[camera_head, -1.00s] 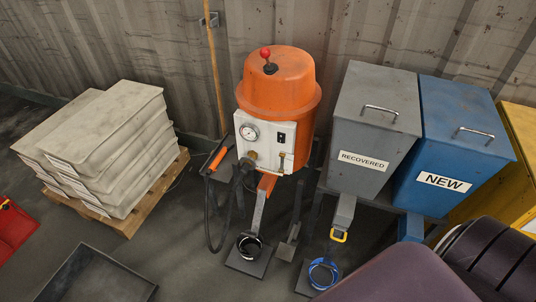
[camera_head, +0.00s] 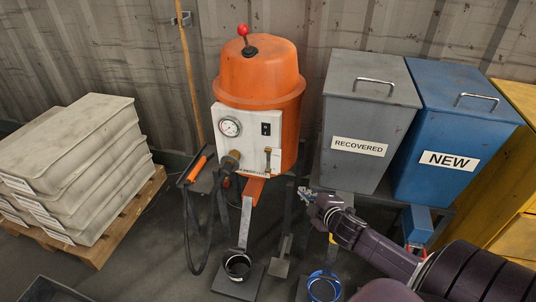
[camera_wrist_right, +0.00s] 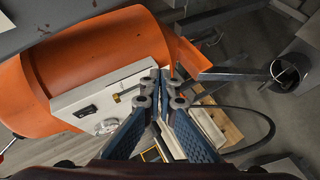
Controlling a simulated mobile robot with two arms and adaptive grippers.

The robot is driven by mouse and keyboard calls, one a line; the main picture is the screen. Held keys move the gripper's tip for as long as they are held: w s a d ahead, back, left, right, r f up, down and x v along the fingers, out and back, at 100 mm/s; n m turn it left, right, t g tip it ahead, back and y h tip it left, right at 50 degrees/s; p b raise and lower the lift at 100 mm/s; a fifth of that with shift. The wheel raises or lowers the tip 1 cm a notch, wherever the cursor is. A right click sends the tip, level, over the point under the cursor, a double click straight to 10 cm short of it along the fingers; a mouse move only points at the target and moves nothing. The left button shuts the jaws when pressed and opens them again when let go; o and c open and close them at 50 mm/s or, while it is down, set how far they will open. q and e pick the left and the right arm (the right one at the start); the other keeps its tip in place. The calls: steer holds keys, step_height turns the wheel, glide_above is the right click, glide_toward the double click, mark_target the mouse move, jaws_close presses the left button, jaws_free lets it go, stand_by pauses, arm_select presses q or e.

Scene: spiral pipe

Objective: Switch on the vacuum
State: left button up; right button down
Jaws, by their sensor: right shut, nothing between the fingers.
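The orange vacuum (camera_head: 262,85) stands upright near the wall, with a red-knobbed lever (camera_head: 243,31) on its lid. Its white front panel (camera_head: 235,151) carries a round gauge (camera_head: 229,126), a small black switch (camera_head: 266,129) and a brass valve (camera_head: 267,160). My right gripper (camera_head: 304,193) is right of and below the panel, apart from it. In the right wrist view the gripper (camera_wrist_right: 166,88) is shut and empty; the panel (camera_wrist_right: 75,97) lies behind and left of the fingertips, with the switch (camera_wrist_right: 88,111) turned sideways. The switch's position is too small to read. My left gripper is out of view.
A grey RECOVERED bin (camera_head: 370,110) and a blue NEW bin (camera_head: 451,115) stand right of the vacuum. A black hose (camera_head: 188,235) hangs at its left. Stacked grey slabs (camera_head: 75,150) lie on a pallet at left. A black ring (camera_head: 237,265) sits below the vacuum.

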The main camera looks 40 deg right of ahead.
mark_target(262, 133)
arm_select(q)
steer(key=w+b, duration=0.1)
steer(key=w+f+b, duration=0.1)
steer(key=b, duration=0.1)
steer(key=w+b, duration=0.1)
steer(key=b, duration=0.1)
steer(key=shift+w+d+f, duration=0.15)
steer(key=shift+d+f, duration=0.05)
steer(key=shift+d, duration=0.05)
arm_select(e)
steer(key=w+a+r+n+t+y, duration=0.1)
steer(key=a+r+n+t, duration=0.1)
steer(key=r, duration=0.5)
steer(key=w+a+r+n+t+y, duration=0.1)
steer(key=w+a+r+n+t, duration=0.1)
steer(key=a+r, duration=0.3)
step_height(262, 133, up, 3)
steer(key=shift+w+a+f+n, duration=0.1)
steer(key=shift+w+a+n, duration=0.1)
steer(key=shift+n, duration=0.4)
steer(key=shift+d, duration=0.1)
